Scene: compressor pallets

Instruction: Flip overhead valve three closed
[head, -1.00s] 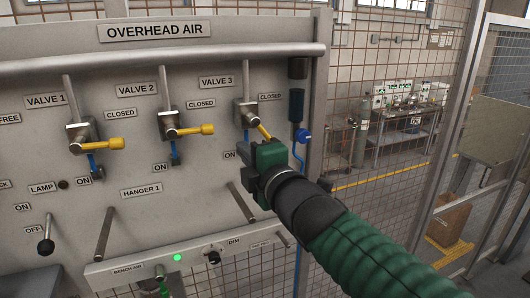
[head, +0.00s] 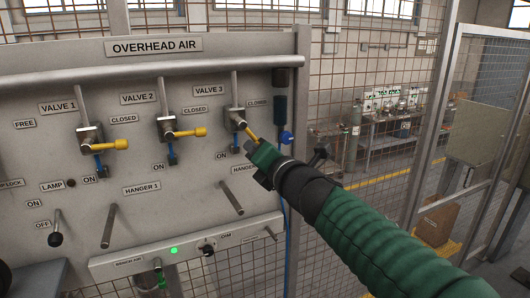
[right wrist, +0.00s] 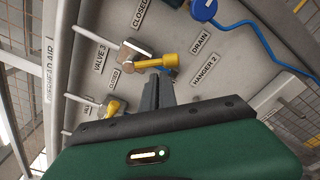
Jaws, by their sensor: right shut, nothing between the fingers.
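Overhead valve three (head: 235,117) is a metal valve below the VALVE 3 label, at the right of the panel. Its yellow handle (head: 252,134) slants down to the right in the head view, its end close to my gripper. In the right wrist view the whole yellow handle (right wrist: 160,62) shows. My right gripper (head: 250,147) is at the handle's lower end. Its dark fingers (right wrist: 157,84) are shut and empty, just beside the handle; I cannot tell whether they touch it. My left gripper is not in view.
Valve 2 (head: 166,130) and valve 1 (head: 91,138) stand to the left, their yellow handles pointing right. A blue drain knob (head: 286,138) and hose are just right of valve three. Hanger pegs (head: 231,197) stick out below. Wire mesh fencing stands at the right.

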